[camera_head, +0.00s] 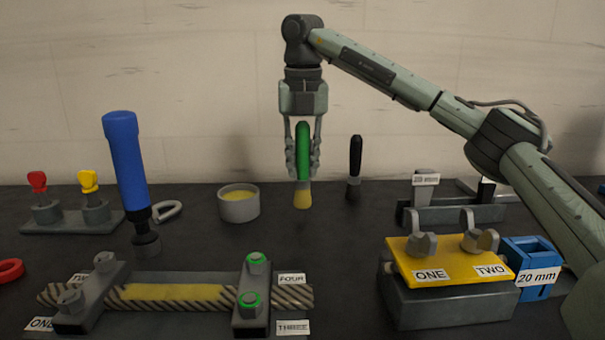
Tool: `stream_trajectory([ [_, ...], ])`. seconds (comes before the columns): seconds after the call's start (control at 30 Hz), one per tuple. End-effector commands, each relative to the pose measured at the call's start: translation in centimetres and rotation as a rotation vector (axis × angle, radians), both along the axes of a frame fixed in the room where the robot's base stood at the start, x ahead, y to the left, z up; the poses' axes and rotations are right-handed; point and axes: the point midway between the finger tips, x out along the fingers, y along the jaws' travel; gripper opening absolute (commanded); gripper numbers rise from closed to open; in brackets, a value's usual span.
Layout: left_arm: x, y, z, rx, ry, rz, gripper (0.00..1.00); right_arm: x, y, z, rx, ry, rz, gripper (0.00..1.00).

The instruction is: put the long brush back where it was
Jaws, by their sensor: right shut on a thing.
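A brush with a green handle (302,150) and pale yellow bristles hangs upright, bristles down, in my right gripper (303,160). The gripper's fingers are closed around the handle, and the bristle tip looks to be above the dark table or just at it; I cannot tell which. A second, black-handled brush (355,160) stands upright to the right, apart from the gripper. A grey pot (239,207) with yellow contents stands to the left of the held brush. My left gripper is not in view.
A tall blue-handled tool (127,160) leans slightly at the left. A yellow plate (447,262) labelled ONE and TWO lies on a grey block at the right, beside a blue 20 mm block (533,275). A clamped twisted bar (175,292) crosses the front left.

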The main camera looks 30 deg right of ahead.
Motion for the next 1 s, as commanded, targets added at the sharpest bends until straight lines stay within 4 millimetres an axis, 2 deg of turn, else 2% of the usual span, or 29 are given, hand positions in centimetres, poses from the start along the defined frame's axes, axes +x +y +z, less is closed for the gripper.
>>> stream_trajectory([
  [0.1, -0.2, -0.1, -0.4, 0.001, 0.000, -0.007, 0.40, -0.1, 0.0, -1.8, -0.001, 0.003, 0.000, 0.00],
  [0.17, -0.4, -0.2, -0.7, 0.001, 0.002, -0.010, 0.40, 0.0, 0.0, -2.3, 0.000, 0.000, 0.000, 0.00],
  [0.3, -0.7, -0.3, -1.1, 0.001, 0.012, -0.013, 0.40, 0.0, 0.0, -2.4, 0.001, -0.001, -0.001, 0.00],
  [0.57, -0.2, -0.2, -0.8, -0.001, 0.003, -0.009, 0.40, 0.0, 0.0, -2.7, 0.001, 0.000, -0.001, 0.00],
  [0.6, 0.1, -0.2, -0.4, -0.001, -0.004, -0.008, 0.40, 0.0, 0.0, -2.7, 0.000, 0.000, -0.001, 0.23],
  [0.77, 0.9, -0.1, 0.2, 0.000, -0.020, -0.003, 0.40, 0.0, 0.0, -2.7, 0.000, 0.000, -0.001, 0.43],
  [1.0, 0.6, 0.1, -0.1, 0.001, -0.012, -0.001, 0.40, 0.0, 0.0, -2.7, 0.000, 0.000, -0.001, 0.43],
])
